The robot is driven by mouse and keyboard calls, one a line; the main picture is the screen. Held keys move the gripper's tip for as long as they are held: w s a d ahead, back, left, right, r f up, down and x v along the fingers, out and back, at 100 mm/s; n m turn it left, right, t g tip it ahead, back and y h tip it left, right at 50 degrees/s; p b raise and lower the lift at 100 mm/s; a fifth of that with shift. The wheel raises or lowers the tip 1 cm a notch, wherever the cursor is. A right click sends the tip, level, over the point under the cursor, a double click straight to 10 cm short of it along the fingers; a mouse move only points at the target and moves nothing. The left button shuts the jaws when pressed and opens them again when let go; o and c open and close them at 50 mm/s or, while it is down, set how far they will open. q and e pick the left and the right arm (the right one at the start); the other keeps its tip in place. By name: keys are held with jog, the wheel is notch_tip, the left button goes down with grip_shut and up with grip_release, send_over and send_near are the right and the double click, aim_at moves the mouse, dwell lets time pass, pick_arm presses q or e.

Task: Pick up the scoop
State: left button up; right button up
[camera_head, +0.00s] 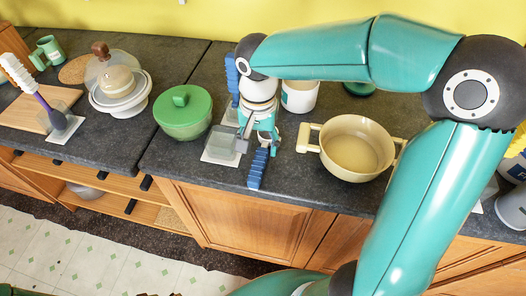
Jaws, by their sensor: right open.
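A clear, greyish box-shaped thing (226,139), which looks like the scoop, rests on a white square mat (217,158) near the counter's front edge. A short grey handle-like part runs from it toward my right gripper (246,123). My right gripper is open, its blue-padded fingers spread wide, one toward the back and one toward the front edge. It is just to the right of the scoop and partly covers it; I cannot tell whether they touch. My left gripper is out of view.
A green-lidded pot (184,112) stands left of the scoop. A cream two-handled pot (352,148) and a white canister (299,97) stand to the right. Farther left are a domed dish (120,91), a purple-handled utensil (43,101) and a green mug (47,51).

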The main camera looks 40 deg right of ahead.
aim_at(260, 156)
jog(key=f, duration=0.5)
jog(key=shift+s+f, duration=0.1)
jog(key=shift+s, duration=0.1)
grip_shut()
